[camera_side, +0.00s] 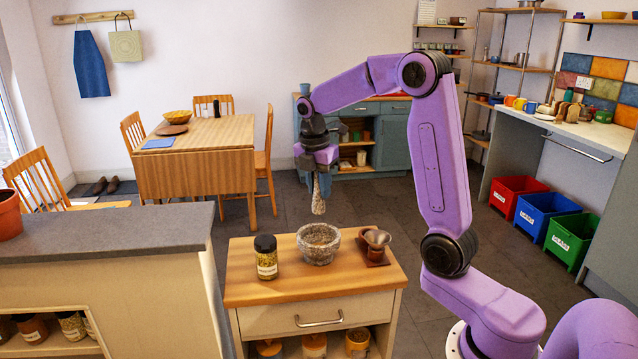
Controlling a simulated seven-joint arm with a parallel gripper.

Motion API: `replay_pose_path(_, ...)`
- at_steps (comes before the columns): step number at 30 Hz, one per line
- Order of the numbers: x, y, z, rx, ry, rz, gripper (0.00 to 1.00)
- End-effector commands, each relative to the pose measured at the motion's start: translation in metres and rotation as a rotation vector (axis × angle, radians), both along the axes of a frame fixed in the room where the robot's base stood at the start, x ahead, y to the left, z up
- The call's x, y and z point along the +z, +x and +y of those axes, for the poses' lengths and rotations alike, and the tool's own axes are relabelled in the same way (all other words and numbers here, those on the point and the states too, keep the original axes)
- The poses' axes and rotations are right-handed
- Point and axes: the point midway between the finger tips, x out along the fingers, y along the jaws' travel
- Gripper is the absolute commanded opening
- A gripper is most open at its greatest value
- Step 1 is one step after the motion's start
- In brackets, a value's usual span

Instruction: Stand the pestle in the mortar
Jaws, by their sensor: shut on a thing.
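The pestle (318,196) is a mottled stone rod, held roughly upright with its thick end down. My gripper (318,175) is shut on its upper part. The grey speckled stone mortar (320,249) stands upright on the wooden top of a small cabinet. In the picture the pestle's lower end shows just above the mortar's rim, apart from it. How far it is in front of or behind the bowl I cannot tell from this one view. The top of the pestle is hidden by my gripper.
On the cabinet top (290,288), a dark-lidded jar (266,257) stands left of the mortar, and a dripper on a brown stand (376,243) stands close on its right. A grey-topped counter (100,236) is at the left. The front of the cabinet top is clear.

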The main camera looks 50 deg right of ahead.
Motion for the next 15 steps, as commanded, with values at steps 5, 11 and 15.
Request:
replay_pose_path(5, -0.013, 0.000, 0.000, 0.000, 0.000, 0.001, 0.00)
replay_pose_path(11, -0.026, 0.000, 0.000, 0.001, 0.000, 0.001, 0.00)
replay_pose_path(15, -0.036, 0.000, 0.000, 0.001, 0.000, 0.001, 0.00)
